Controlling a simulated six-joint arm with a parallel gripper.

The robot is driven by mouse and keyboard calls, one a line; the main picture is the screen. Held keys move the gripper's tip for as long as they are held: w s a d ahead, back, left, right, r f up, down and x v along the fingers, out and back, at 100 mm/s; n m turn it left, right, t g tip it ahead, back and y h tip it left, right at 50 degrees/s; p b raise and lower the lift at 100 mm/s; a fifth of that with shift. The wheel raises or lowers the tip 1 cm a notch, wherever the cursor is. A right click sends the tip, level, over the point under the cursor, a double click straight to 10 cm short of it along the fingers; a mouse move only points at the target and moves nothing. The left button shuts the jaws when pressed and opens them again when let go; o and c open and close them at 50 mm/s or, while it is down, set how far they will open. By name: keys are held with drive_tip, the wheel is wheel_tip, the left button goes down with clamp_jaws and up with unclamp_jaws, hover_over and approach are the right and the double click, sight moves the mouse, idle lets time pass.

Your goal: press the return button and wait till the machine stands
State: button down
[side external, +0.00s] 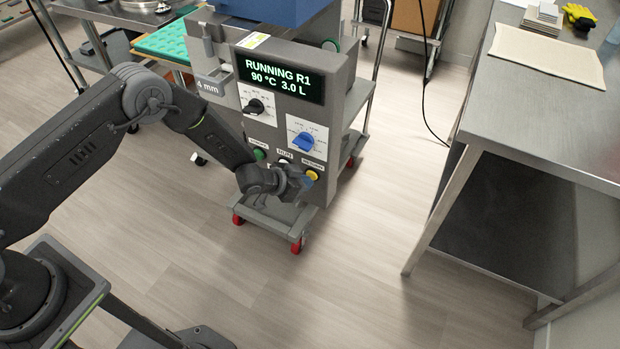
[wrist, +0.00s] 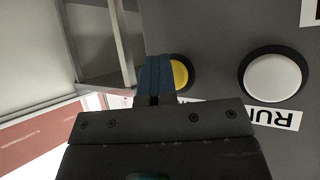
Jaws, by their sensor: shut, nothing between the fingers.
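The depositor machine (side external: 325,115) has a dark display (side external: 281,75) reading "RUNNING R1 90 °C 3.0 L" in green. Low on its front sits a row of buttons, with a green button (side external: 259,154) at the left and a yellow button (side external: 312,175) at the right. My gripper (side external: 300,184) is shut and empty, with its fingertips at the yellow button. In the wrist view the fingers (wrist: 155,75) cover one side of the yellow button (wrist: 181,75). I cannot tell whether they touch or press it. A white button (wrist: 273,78) is beside it.
Above the buttons are a black knob (side external: 256,106) and a blue knob (side external: 303,141). The machine stands on a grey cart (side external: 268,222) with red casters. A steel table (side external: 540,120) stands at the right, and open floor lies between them.

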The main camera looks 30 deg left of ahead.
drive_tip(key=shift+w+r, duration=0.1)
drive_tip(key=shift+r, duration=0.15)
drive_tip(key=shift+s, duration=0.2)
drive_tip(key=s, duration=0.6)
drive_tip(key=shift+s, duration=0.15)
drive_tip(key=shift+f, duration=0.1)
idle(0.4)
